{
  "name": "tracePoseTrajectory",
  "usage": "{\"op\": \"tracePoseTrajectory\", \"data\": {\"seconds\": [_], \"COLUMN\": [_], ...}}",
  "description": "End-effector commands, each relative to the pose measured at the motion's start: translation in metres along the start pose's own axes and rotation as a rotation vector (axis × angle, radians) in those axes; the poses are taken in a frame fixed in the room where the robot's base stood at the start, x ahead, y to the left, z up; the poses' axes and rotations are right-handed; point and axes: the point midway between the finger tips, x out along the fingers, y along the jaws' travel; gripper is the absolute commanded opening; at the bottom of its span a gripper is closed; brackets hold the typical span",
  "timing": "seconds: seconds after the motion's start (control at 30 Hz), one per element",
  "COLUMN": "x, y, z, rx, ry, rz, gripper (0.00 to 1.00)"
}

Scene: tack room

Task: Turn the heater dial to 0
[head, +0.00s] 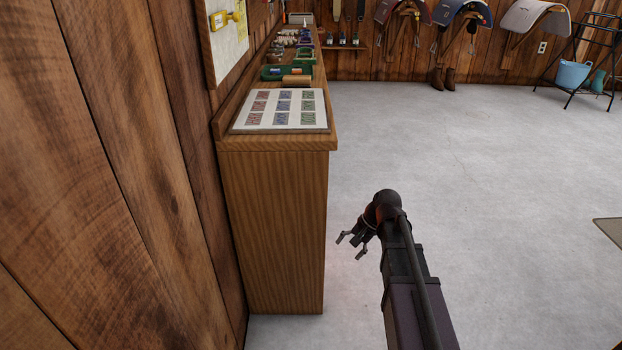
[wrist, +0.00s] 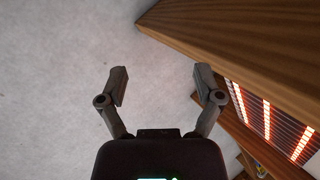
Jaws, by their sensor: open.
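My gripper (head: 351,247) is open and empty, over the floor just right of the wooden counter's end panel in the head view. In the wrist view my gripper (wrist: 160,80) shows both fingers spread apart with only bare floor between them. The heater does not show in the head view. I cannot see its dial in either view.
The wooden counter (head: 272,230) runs along the left wall, with a card sheet (head: 283,123) and several small items on top. A wooden edge (wrist: 245,50) lies close to the right finger. Open grey floor (head: 480,190) spreads to the right. Saddle racks stand at the back.

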Motion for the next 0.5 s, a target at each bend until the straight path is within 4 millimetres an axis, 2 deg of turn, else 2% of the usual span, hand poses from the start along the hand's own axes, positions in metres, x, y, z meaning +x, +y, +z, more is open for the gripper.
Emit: {"op": "tracePoseTrajectory", "data": {"seconds": [0.03, 0.27, 0.5], "x": [0.002, -0.021, -0.064], "y": [-0.012, -0.063, -0.108], "z": [-0.018, -0.054, -0.096], "rx": [0.064, 0.341, 0.593], "ry": [-0.037, -0.243, -0.514], "rz": [-0.05, -0.255, -0.417], "gripper": [0.84, 0.84, 0.84]}}
